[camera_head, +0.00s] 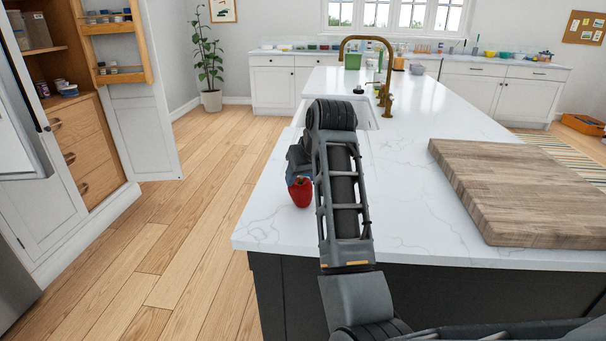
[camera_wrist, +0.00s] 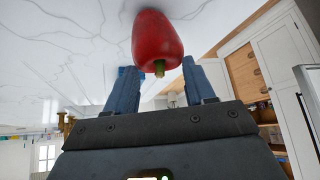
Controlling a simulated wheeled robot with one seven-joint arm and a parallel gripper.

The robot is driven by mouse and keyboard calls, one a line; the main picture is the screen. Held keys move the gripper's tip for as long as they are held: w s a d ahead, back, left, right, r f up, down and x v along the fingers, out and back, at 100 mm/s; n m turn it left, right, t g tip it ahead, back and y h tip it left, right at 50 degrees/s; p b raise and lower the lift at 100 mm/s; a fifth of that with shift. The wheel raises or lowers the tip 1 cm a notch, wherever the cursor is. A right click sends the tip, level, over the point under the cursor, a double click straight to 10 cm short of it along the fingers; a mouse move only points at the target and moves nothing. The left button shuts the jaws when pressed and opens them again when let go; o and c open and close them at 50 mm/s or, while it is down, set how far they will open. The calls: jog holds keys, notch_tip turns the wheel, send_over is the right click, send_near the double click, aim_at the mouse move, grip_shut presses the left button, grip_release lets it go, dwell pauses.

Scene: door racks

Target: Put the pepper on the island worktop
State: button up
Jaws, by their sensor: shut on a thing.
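The red pepper (camera_head: 300,193) shows at the left part of the white marble island worktop (camera_head: 270,229), beside my arm. In the wrist view the pepper (camera_wrist: 157,38), with its green stem, is at the fingertips of my gripper (camera_wrist: 160,78). My gripper is shut on it. The worktop (camera_wrist: 60,45) fills the upper left of that upside-down view, close to the pepper. I cannot tell whether the pepper touches the surface. My arm hides most of my gripper in the head view.
A thick wooden board (camera_head: 520,190) lies on the worktop at the right. A sink with a brass tap (camera_head: 386,80) is farther back. An open pantry cabinet (camera_head: 80,130) stands at the left across clear floor. The worktop front between arm and board is bare.

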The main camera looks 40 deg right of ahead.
jog(key=shift+f, duration=0.1)
jog(key=o, duration=1.2)
jog(key=shift+o, duration=0.2)
jog(key=shift+s+r, duration=0.15)
jog(key=shift+r, duration=0.3)
jog(key=v, duration=1.1)
jog(key=shift+r+p, duration=0.15)
jog(key=shift+p, duration=0.15)
jog(key=shift+a, duration=0.1)
